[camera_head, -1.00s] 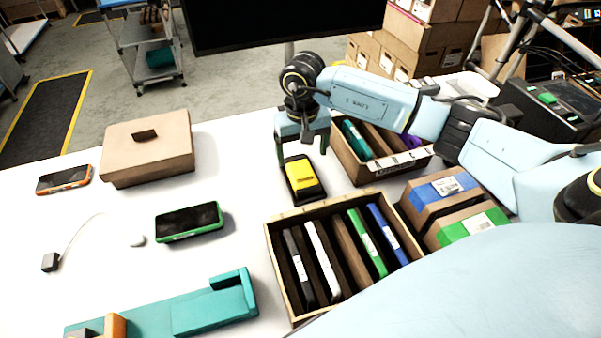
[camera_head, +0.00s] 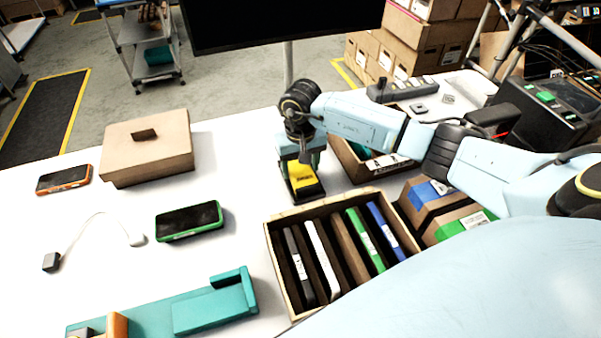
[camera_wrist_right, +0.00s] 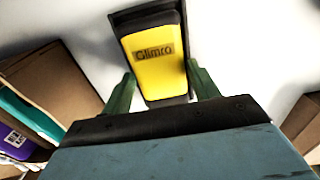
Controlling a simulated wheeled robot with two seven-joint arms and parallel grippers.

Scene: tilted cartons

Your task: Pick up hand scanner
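My right gripper (camera_wrist_right: 160,70) is open there, with one green finger on each side of the scanner's near end. Gaps show beside the fingers, and I cannot tell whether either touches it. My left gripper is not in view.
An open carton with upright slabs (camera_head: 287,300) stands in front of the scanner. Another carton (camera_head: 360,172) stands just right, partly behind my arm. A closed box (camera_head: 146,160), a green-edged handheld (camera_head: 188,222) and an orange-edged one (camera_head: 64,179) lie left.

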